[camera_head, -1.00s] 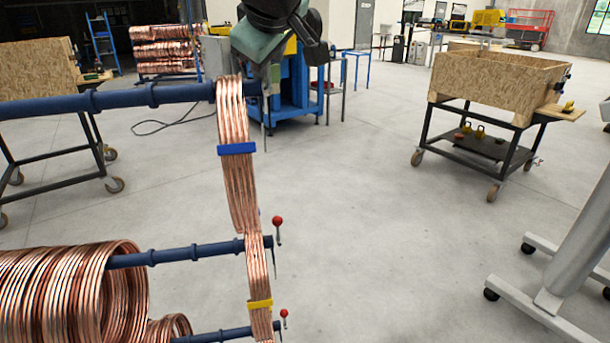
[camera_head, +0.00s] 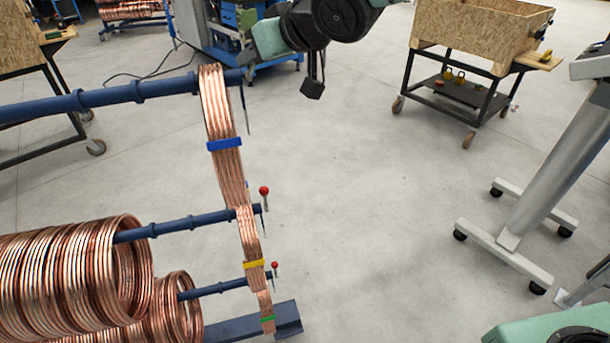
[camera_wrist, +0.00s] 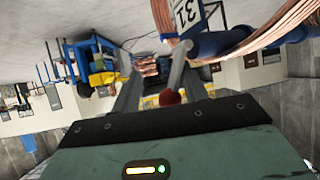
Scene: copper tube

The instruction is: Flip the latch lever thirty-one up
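The number plate 31 (camera_wrist: 186,14) is upside down at the top of the wrist view. Below it a grey latch lever (camera_wrist: 178,66) with a red knob (camera_wrist: 170,98) runs from the end of the blue rod (camera_wrist: 222,40) toward my gripper. My gripper (camera_wrist: 160,78) is open, with the knob between its fingers, nearer the right one. I cannot tell whether they touch. In the head view, my gripper's teal body (camera_head: 268,38) is beside the upper blue rod's end. Its fingertips and that rod's knob cannot be made out there.
Copper coils (camera_head: 222,130) hang on the upper rod (camera_head: 100,97) and lower rods. Two lower red-knobbed levers (camera_head: 264,190) stand upright at the rod ends. A wooden crate cart (camera_head: 470,40) stands at upper right, a grey wheeled stand (camera_head: 520,220) at right. The middle floor is clear.

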